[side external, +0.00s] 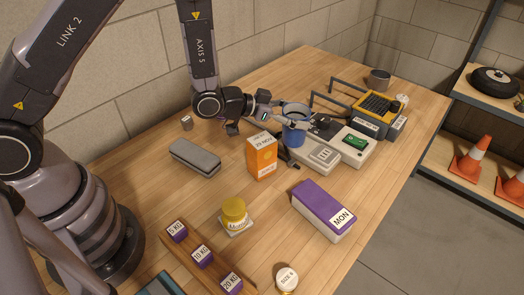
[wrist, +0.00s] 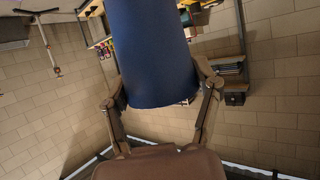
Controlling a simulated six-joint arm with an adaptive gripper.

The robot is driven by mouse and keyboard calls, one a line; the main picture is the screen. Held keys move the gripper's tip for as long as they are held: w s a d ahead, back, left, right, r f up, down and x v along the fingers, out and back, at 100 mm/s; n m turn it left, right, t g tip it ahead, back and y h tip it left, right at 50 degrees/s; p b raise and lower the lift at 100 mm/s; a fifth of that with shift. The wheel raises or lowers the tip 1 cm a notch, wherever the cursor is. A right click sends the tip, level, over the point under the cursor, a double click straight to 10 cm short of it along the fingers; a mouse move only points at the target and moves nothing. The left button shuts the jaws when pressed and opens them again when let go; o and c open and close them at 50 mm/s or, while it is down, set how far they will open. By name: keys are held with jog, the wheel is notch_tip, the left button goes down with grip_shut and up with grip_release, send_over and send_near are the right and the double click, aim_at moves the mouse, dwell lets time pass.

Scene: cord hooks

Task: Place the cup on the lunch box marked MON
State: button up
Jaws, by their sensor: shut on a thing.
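The blue cup (side external: 294,132) is upright in the side view, behind and to the right of an orange box. My gripper (side external: 282,118) comes in from the left and is shut on the cup. In the wrist view the blue cup (wrist: 152,50) fills the space between the two fingers of my gripper (wrist: 163,92). Whether the cup's base touches anything is hard to tell. The lunch box marked MON (side external: 320,203), with a purple lid and pale base, lies on the table nearer the front, apart from the cup. Its top is bare.
The orange box (side external: 262,158) stands between cup and front. A yellow jar (side external: 234,212), grey case (side external: 195,157) and rack of purple weights (side external: 203,256) lie left. Grey devices (side external: 318,155), a yellow-black unit (side external: 376,105) and grey mug (side external: 378,79) stand behind. Table is bare right of MON.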

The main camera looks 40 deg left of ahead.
jog(key=s+d+m+g+h, duration=0.2)
jog(key=s+d, duration=0.2)
jog(key=d, duration=0.8)
send_over(323, 203)
notch_tip(323, 203, down, 7)
jog(key=shift+r, duration=0.1)
jog(key=shift+f, duration=0.3)
jog(key=shift+f, duration=0.1)
jog(key=o, duration=1)
